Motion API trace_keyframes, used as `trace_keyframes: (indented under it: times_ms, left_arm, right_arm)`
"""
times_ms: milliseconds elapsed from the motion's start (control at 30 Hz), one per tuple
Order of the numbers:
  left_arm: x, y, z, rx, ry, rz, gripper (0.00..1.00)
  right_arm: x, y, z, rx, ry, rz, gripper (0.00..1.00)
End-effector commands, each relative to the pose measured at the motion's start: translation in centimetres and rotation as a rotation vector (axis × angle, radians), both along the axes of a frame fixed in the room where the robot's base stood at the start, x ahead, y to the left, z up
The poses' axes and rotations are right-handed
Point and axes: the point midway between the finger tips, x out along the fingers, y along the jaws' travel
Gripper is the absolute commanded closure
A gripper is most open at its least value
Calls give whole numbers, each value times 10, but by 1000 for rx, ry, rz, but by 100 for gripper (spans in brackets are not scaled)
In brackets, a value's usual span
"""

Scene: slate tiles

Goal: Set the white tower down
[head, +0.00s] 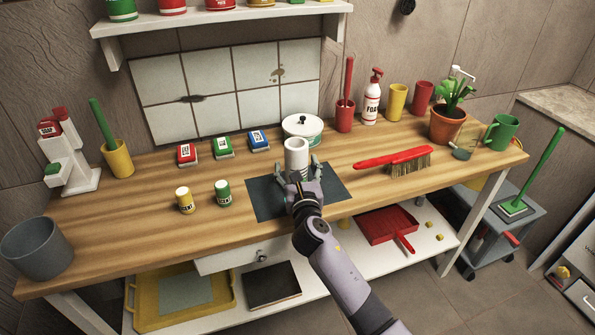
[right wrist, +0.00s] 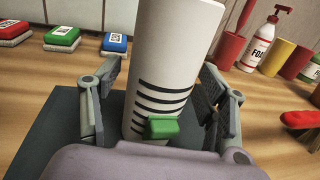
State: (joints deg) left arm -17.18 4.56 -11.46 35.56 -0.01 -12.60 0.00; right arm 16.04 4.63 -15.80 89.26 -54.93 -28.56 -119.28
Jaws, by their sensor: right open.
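The white tower (head: 296,150) is a pale cylinder with a hollow top. It stands upright over the dark mat (head: 262,203) on the wooden bench. In the right wrist view the white tower (right wrist: 172,60) shows several black stripes and a small green block low on its near side. My right gripper (head: 299,178) is open around its lower part. In that view the right gripper (right wrist: 160,110) has a finger on each side, with gaps to the tower. The tower's base is partly hidden by my gripper. My left gripper is not in view.
A white tub (head: 302,128) stands close behind the tower. A red brush (head: 393,160) lies to the right. The mat's right part (head: 335,188) is bare.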

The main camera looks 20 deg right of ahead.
Motion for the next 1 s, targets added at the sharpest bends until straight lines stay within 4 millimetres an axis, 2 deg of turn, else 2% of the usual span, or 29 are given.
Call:
trace_keyframes:
  times_ms: [167,400,600,800,1000]
  left_arm:
    - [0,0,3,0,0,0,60]
    - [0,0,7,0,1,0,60]
    - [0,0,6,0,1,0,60]
    - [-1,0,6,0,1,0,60]
    - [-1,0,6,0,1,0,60]
  right_arm:
    - [-14,2,2,-1,1,0,32]
    - [-65,10,2,1,2,1,32]
    - [-101,16,2,1,1,1,32]
    - [-117,19,3,1,-1,0,32]
    - [-119,19,3,1,-1,-1,32]
